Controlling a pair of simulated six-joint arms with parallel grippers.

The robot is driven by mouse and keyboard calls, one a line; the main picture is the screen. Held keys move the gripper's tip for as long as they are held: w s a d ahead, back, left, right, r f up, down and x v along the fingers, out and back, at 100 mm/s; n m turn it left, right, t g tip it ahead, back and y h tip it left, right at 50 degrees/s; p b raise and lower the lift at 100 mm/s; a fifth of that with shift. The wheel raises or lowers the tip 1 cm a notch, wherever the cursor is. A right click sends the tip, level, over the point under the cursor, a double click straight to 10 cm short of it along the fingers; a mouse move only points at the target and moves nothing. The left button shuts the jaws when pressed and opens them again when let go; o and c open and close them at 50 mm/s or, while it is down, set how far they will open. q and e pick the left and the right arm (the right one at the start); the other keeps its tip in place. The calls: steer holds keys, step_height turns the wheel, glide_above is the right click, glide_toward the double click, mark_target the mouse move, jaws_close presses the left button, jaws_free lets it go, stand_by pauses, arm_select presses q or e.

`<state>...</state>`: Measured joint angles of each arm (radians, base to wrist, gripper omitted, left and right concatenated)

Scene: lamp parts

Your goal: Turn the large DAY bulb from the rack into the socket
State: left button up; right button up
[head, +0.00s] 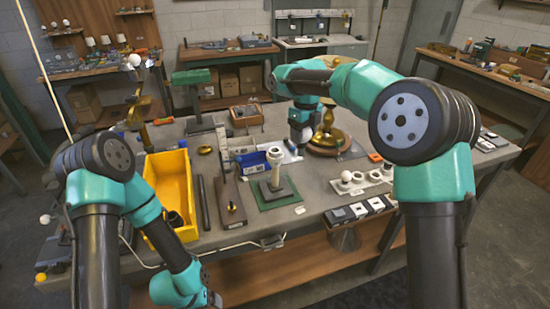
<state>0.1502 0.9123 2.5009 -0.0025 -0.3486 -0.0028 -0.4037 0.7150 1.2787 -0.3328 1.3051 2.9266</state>
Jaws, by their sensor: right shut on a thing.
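My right gripper (299,145) points down over the middle of the bench, beside the brass lamp base (328,143). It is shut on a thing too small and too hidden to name. A pale rack (368,187) with several round white bulbs (346,176) stands to the right of the gripper, nearer the front edge. I cannot read which bulb is DAY. I cannot tell which part is the socket. My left gripper (213,299) is low at the bench front, its fingers unclear.
A yellow bin (170,185) stands at the left. A wooden board with a small brass peg (231,208), a dark rod (203,203) and a blue box (258,164) lie between it and the mat. Black-and-white blocks (358,211) line the front right edge.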

steer(key=w+a, duration=0.3)
steer(key=a, duration=0.5)
steer(key=shift+w+a, duration=0.25)
steer(key=shift+w, duration=0.15)
stand_by(4.9)
steer(key=shift+f, duration=0.15)
stand_by(0.4)
steer(key=shift+f, duration=1.1)
steer(key=shift+f, duration=0.2)
